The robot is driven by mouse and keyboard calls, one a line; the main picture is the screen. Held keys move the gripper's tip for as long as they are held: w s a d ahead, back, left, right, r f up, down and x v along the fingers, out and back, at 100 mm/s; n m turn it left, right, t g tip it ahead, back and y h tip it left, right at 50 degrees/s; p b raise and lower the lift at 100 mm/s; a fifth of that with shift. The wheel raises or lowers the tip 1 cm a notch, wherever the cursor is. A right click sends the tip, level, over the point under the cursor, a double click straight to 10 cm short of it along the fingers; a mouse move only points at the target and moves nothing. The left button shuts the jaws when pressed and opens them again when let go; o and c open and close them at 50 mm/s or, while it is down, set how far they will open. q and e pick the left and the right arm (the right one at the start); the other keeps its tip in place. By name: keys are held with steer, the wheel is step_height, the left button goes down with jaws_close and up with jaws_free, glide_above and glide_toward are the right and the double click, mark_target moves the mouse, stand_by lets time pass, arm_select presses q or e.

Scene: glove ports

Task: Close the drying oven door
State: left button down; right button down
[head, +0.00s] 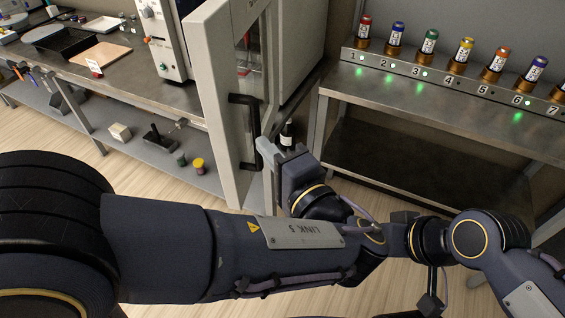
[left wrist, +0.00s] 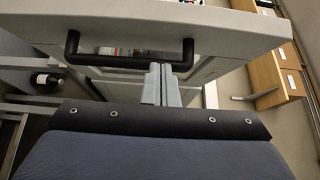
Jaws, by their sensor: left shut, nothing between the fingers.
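The drying oven door (head: 221,100) is a light grey frame with a glass panel, swung open toward me from the oven (head: 296,40). Its black bar handle (head: 243,135) faces the right in the head view. My left gripper (head: 266,150) is shut and empty beside the door, near the handle's lower end. In the left wrist view the closed fingers (left wrist: 160,84) reach toward the door (left wrist: 235,32), just beside one end of the handle (left wrist: 188,50). I cannot tell whether they touch the door.
A steel bench (head: 150,82) with a white instrument (head: 163,38) stands left of the door. A lower shelf (head: 140,148) holds small items. At the right, a numbered rack (head: 428,73) of coloured vials stands on another bench (head: 450,112).

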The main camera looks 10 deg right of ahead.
mark_target(228, 127)
arm_select(q)
steer(key=w+a, duration=0.1)
steer(key=a, duration=0.1)
steer(key=w+a+p, duration=0.1)
steer(key=w+a, duration=0.1)
steer(key=shift+w+r, duration=0.1)
steer(key=shift+w, duration=0.05)
steer(key=shift+w+a, duration=0.2)
steer(key=shift+a, duration=0.1)
